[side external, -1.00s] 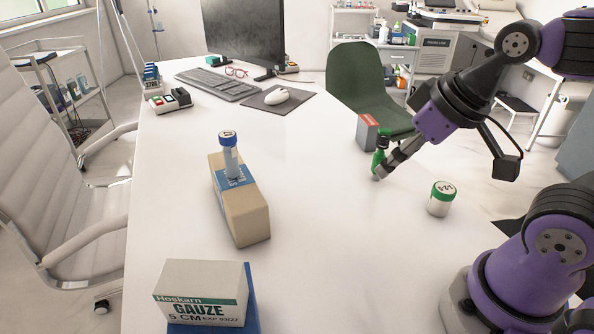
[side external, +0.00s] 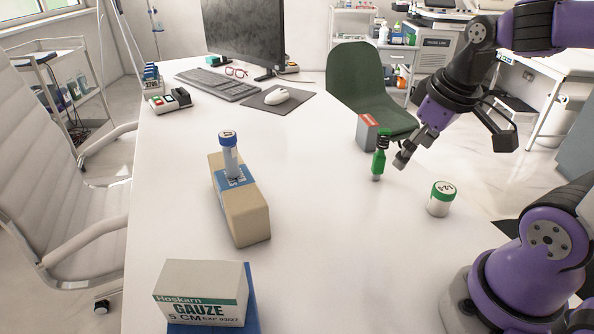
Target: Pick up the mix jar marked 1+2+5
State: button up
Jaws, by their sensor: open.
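A small grey and red box (side external: 367,132) stands behind the bottle.
A gauze box (side external: 201,292) is at the front left. A keyboard (side external: 217,84), mouse (side external: 282,95) and monitor (side external: 244,30) are at the back. The middle of the desk is clear.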

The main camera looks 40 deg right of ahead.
aim_at(445, 188)
jog(key=s+d+f+g, duration=0.1)
jog(key=d, duration=0.2)
jog(key=s+d+f+g, duration=0.1)
jog(key=d+f, duration=0.1)
jog(key=d, duration=0.2)
jog(key=s+d+f+g+y, duration=0.1)
jog(key=s+d, duration=0.1)
jog(key=d, duration=0.1)
jog(key=shift+s+d+f+m, duration=0.1)
jog(key=shift+d+f+m, duration=0.2)
jog(key=shift+m, duration=0.1)
jog(key=f, duration=0.4)
jog(key=shift+s+d+f, duration=0.2)
jog(key=shift+f, duration=0.15)
jog(key=f, duration=0.5)
jog(key=shift+w+a+f, duration=0.15)
jog(key=shift+w+f, duration=0.15)
jog(key=shift+f, duration=0.1)
jog(key=c, duration=1.2)
